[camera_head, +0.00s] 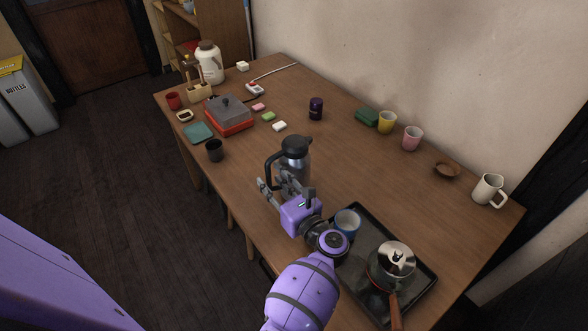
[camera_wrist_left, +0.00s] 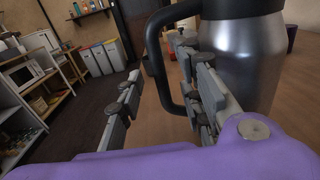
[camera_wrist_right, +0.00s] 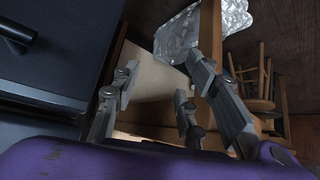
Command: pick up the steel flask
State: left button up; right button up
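The steel flask (camera_head: 293,165) stands upright on the table, a silver body with a black lid and a black handle on its left side. It also shows large in the left wrist view (camera_wrist_left: 242,62). My left gripper (camera_head: 279,186) is at the near side of the flask, fingers apart. In the left wrist view the handle's upright bar (camera_wrist_left: 158,60) shows between the two fingers, with a visible gap to the left finger; whether the right finger touches the flask I cannot tell. My right gripper (camera_wrist_right: 160,95) is open and empty, away from the flask.
A black tray (camera_head: 418,275) with a blue mug (camera_head: 347,222) and a lidded pot (camera_head: 391,266) lies right of my left gripper. A dark cup (camera_head: 214,150) stands left of the flask, a dark jar (camera_head: 316,108) behind it. Crumpled foil (camera_wrist_right: 200,32) shows near my right gripper.

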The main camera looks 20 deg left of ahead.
pick_arm(q)
jog(key=shift+c, duration=1.2)
jog(key=c, duration=0.6)
grip_shut()
jog(key=shift+r, duration=0.15)
pick_arm(e)
jog(key=shift+w, duration=0.4)
pick_arm(q)
jog(key=shift+w+d+r, duration=0.1)
jog(key=shift+r, duration=0.05)
pick_arm(e)
jog(key=shift+s, duration=0.1)
